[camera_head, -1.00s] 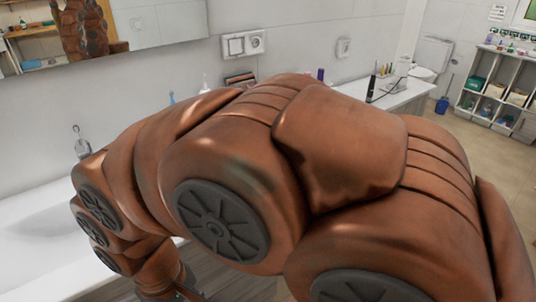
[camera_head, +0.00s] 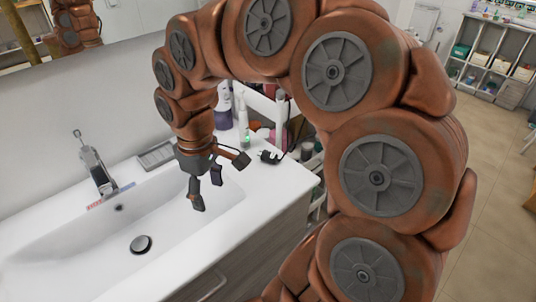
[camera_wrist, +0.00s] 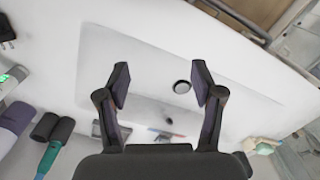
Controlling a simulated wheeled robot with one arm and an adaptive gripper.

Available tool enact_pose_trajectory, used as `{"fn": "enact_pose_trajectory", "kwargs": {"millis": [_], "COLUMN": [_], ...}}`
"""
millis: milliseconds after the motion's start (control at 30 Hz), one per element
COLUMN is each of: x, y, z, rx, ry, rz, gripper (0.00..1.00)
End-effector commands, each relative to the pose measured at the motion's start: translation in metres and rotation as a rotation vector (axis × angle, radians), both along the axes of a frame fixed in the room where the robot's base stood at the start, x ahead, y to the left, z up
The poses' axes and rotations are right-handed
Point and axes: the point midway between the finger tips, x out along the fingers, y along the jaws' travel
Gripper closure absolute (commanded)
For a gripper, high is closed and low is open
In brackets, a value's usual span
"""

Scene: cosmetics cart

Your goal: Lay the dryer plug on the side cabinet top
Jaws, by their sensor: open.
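The dryer plug (camera_head: 270,157), small and black, lies on the white sink counter near its right end, with a dark cord running from it. In the wrist view, a black plug (camera_wrist: 7,30) shows at the top left edge. My gripper (camera_head: 207,188) is open and empty above the right part of the sink basin, left of the plug and apart from it. In the wrist view, my gripper's fingers (camera_wrist: 160,80) stand wide apart over the basin. I cannot pick out the side cabinet top for sure; my arm covers much of the area beyond the counter.
The white sink (camera_head: 60,235) has a tap (camera_head: 95,165) and a dark drain (camera_head: 141,245). Bottles (camera_head: 222,108) and a white-green upright item (camera_head: 243,125) stand close behind the plug. Open shelves (camera_head: 490,60) stand at the far right, with clear floor before them.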

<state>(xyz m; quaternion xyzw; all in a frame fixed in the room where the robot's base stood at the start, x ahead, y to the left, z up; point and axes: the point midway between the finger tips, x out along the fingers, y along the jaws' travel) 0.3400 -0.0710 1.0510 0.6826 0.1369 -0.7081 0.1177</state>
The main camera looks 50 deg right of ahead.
Motion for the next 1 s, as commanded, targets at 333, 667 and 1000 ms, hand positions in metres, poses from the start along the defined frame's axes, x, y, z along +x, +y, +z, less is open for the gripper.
{"fn": "enact_pose_trajectory", "kwargs": {"millis": [333,667,1000], "x": [0.082,0.077,0.071], "y": [-0.14,-0.258,-0.274], "z": [-0.001,-0.035,-0.058], "rx": [0.011,-0.015,-0.02], "ry": [-0.069,-0.046,-0.038], "rz": [0.053,0.011,0.004], "gripper": [0.33,0.33,0.33]}}
